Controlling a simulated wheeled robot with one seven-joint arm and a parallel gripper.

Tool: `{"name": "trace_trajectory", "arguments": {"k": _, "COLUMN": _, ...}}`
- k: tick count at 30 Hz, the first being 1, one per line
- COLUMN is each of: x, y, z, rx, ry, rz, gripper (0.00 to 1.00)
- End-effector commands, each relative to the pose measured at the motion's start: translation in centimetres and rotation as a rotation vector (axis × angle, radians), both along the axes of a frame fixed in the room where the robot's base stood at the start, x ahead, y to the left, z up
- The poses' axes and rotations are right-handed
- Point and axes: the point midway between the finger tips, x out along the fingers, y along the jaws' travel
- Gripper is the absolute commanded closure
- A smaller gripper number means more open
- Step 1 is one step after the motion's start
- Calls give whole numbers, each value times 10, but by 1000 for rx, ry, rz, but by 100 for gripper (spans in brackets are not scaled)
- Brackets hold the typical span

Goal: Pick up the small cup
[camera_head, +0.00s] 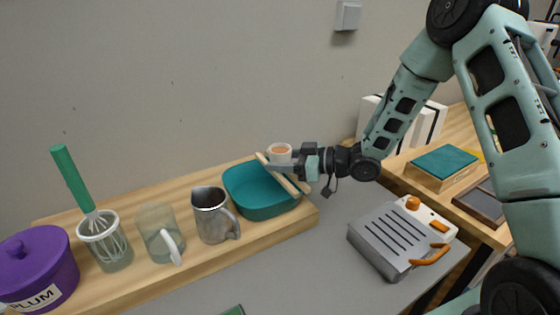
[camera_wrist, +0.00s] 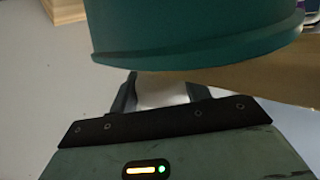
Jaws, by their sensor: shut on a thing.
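The small cup (camera_head: 279,156) is pale with an orange-brown inside, and stands upright in the head view. My gripper (camera_head: 281,165) reaches in from the right and is shut on it. In the wrist view the pale side of the cup (camera_wrist: 163,92) shows between the two dark fingers of my gripper (camera_wrist: 165,95). The cup is in front of or above the right part of a teal dish (camera_head: 250,205); I cannot tell how far it is from the dish. Its lower part is hidden by the fingers.
A metal pitcher (camera_head: 209,217), a glass mug (camera_head: 157,232), a whisk in a container (camera_head: 104,240) and a purple pot (camera_head: 38,262) line the shelf to the left. A grey appliance (camera_head: 385,243) stands right.

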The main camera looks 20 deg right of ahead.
Motion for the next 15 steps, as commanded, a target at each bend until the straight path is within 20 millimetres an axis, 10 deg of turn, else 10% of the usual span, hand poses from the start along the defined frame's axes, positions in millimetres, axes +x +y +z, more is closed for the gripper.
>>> {"name": "trace_trajectory", "arguments": {"k": 15, "x": 0, "y": 0, "z": 34, "rx": -1, "ry": -4, "rz": 1, "gripper": 80}}
